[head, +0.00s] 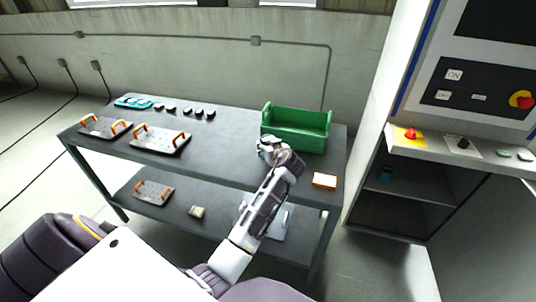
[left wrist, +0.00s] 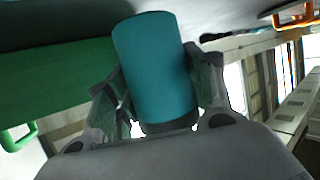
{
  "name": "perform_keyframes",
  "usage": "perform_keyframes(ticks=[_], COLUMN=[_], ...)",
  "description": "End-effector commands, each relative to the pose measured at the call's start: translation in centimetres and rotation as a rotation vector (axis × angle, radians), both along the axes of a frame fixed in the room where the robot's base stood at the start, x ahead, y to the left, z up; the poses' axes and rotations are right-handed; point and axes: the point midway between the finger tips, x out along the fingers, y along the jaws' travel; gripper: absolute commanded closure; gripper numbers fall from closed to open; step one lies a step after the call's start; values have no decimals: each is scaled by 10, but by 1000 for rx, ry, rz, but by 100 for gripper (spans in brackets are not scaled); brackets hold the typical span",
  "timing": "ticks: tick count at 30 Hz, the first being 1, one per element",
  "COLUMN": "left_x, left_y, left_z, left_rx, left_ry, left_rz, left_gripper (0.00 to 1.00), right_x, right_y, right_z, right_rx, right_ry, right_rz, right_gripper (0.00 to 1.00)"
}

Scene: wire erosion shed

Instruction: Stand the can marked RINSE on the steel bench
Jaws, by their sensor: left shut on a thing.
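My left gripper (head: 268,150) is over the right part of the dark-topped bench (head: 230,160), just in front of the green crate. In the left wrist view the left gripper (left wrist: 160,98) is shut on a teal can (left wrist: 155,62), one finger on each side. No marking shows on the can's visible side, so I cannot read RINSE. In the head view the gripper hides the can, and I cannot tell whether it touches the bench top. My right gripper is not in view.
The green crate (head: 296,139) stands at the bench's back right; an orange-and-white box (head: 324,181) lies near its right end. Two plates with orange handles (head: 160,139) are at left. The bench's middle is clear.

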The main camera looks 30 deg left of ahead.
Motion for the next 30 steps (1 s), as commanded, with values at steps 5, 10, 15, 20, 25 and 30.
perform_keyframes(ticks=[5,10,15,20,25,30], left_x=[0,0,0,0,0,0], left_y=[0,0,0,0,0,0], left_z=[0,-13,-31,-37,-37,-38], left_rx=[1,1,-1,1,0,0], left_ry=[-1,1,1,-1,-2,-2], left_rz=[0,-2,0,-1,-1,-1], left_gripper=[78,78,78,78,78,78], right_x=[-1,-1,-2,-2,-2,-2], right_y=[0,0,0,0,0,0], right_z=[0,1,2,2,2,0], right_rx=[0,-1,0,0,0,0], right_ry=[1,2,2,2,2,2], right_rz=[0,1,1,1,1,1], right_gripper=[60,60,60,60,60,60])
